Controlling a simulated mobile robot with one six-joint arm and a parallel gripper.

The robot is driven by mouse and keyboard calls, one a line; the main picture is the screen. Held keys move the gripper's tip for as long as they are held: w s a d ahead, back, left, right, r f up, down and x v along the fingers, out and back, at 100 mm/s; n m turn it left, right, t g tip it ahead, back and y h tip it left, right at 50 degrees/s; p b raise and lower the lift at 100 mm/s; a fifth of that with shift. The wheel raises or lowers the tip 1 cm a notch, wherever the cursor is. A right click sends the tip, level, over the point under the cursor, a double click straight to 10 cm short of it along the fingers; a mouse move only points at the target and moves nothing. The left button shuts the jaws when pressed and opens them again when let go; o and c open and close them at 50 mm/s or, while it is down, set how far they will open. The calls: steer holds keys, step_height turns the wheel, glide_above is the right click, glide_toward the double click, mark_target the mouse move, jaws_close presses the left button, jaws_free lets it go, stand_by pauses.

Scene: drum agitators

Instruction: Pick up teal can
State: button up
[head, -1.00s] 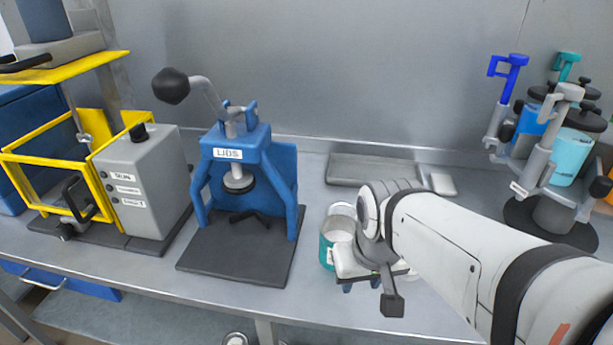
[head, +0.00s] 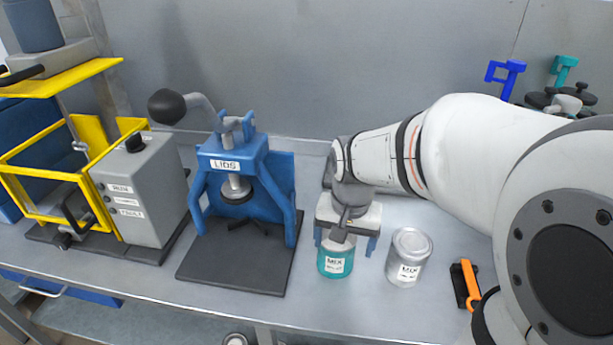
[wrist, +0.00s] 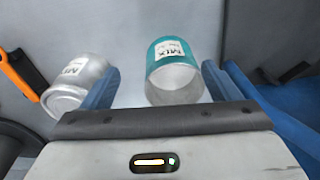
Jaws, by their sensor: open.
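In the wrist view the teal can (wrist: 170,58) shows between the two open fingers (wrist: 160,82), nearer the right finger. Gaps show on both sides, the wider one on the left. Nothing is held.
A silver can (head: 408,258) with a MIX label stands close to the right of my gripper. An orange and black tool (head: 466,284) lies further right. The blue lid press (head: 240,185) stands left on a dark base. A grey box with a yellow frame (head: 140,195) is at far left.

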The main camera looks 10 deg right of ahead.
steer(key=o, duration=0.3)
steer(key=w+m, duration=0.1)
steer(key=w, duration=0.1)
steer(key=w+f+m+g+p, duration=0.1)
steer(key=w, duration=0.1)
steer(key=shift+w+f, duration=0.15)
steer(key=shift+w, duration=0.05)
steer(key=shift+m, duration=0.3)
steer(key=shift+w+d+f+p, duration=0.1)
steer(key=shift+w+f+p, duration=0.1)
steer(key=shift+f, duration=1.1)
steer(key=shift+w+a+f+p, duration=0.1)
steer(key=shift+f+p, duration=0.05)
steer(key=shift+f, duration=1.2)
steer(key=shift+w+d+f+p, duration=0.1)
steer(key=shift+f+p, duration=0.1)
steer(key=shift+f, duration=1.1)
